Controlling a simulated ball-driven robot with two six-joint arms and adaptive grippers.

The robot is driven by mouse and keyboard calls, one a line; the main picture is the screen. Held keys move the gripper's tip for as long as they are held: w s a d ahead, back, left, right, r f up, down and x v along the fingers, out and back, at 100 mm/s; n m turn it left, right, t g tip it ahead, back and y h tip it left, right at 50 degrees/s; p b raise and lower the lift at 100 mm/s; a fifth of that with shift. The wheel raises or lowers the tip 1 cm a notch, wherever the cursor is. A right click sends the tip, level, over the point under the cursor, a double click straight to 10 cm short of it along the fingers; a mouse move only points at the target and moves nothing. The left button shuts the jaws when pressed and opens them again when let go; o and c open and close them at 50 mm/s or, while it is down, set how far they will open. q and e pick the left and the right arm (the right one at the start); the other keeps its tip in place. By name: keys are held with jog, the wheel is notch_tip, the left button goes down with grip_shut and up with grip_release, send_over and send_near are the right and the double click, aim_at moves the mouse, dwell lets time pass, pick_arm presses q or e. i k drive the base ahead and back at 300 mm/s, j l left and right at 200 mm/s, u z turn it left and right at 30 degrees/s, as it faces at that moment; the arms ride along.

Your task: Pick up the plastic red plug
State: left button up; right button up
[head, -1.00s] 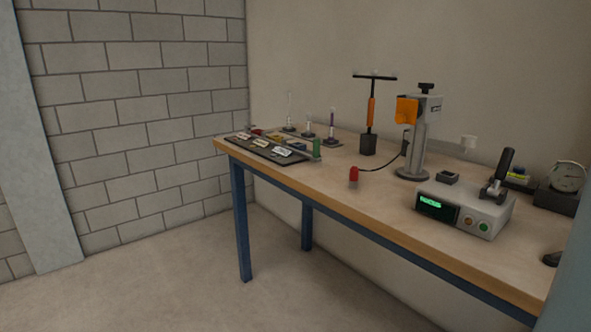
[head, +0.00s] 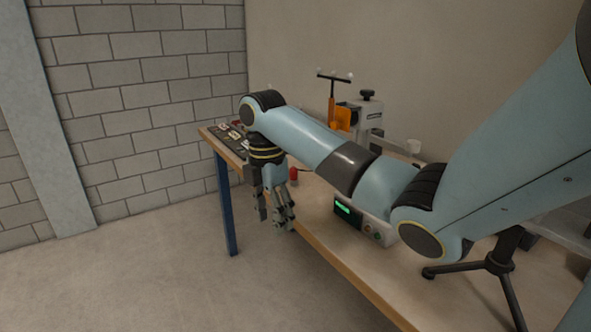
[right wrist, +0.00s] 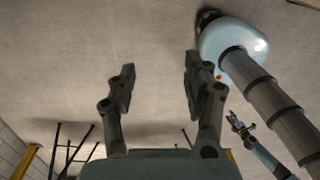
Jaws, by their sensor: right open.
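The red plug (head: 293,174) stands on the workbench, partly hidden by my right gripper and arm in the head view. My right gripper (head: 276,220) points down with its fingers apart and empty. It hangs by the bench's front edge, to the left of and nearer than the plug. In the right wrist view its two fingers (right wrist: 161,82) are spread wide over bare floor, with no plug between them. What looks like my left gripper (right wrist: 240,125) shows small at the right of that view; its jaw state is unclear.
The workbench (head: 330,255) has a grey box with a green display (head: 348,210) right of the plug. Behind are a press stand (head: 368,117) and an orange-handled tool (head: 332,88). A black tripod stand (head: 499,265) is at the right. The floor left is clear.

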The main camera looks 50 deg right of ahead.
aim_at(294, 172)
jog(key=i+l, duration=0.15)
jog(key=l, duration=0.25)
jog(key=i+l, duration=0.1)
jog(key=l, duration=0.25)
jog(key=i+l, duration=0.15)
jog(key=l, duration=0.25)
